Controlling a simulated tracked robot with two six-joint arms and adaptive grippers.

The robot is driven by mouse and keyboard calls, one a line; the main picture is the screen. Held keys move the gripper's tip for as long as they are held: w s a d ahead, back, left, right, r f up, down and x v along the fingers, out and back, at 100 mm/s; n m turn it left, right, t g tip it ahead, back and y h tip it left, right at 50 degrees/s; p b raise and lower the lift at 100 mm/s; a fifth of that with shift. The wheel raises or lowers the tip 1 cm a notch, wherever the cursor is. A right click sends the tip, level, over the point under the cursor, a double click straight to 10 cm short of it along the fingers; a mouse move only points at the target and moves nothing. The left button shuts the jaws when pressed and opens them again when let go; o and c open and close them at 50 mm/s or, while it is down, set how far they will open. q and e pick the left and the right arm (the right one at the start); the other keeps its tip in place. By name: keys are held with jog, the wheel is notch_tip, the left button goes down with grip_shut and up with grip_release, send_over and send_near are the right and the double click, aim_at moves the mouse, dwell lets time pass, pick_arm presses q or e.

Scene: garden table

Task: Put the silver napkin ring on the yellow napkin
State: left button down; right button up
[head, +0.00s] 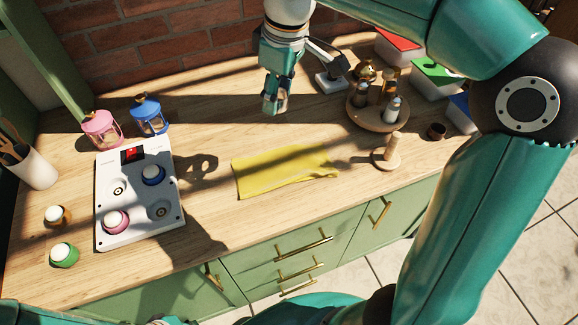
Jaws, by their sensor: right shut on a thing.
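The yellow napkin (282,171) lies flat, a little creased, in the middle of the wooden counter. My right gripper (271,106) is above the counter, behind the napkin and apart from it. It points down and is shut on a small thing. That thing is mostly hidden by the fingers; I take it for the silver napkin ring, which I see nowhere else. My left gripper is out of view.
A white panel (112,225) with coloured knobs stands left, with pink (102,128) and blue (149,114) lanterns behind it. A wooden peg stand (388,153), a brown ring (436,131) and a round tray (372,122) with bottles stand right. Counter between gripper and napkin is clear.

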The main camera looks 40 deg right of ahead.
jog(key=s, duration=0.1)
jog(key=b, duration=0.3)
send_near(283, 169)
jog(key=shift+n, duration=0.4)
jog(key=f, duration=0.4)
jog(key=w+f, duration=0.1)
jog(key=f, duration=0.1)
jog(key=shift+a, duration=0.15)
jog(key=shift+f, duration=0.55)
jog(key=o, duration=0.9)
jog(key=shift+o, duration=0.2)
jog(key=shift+r, duration=0.1)
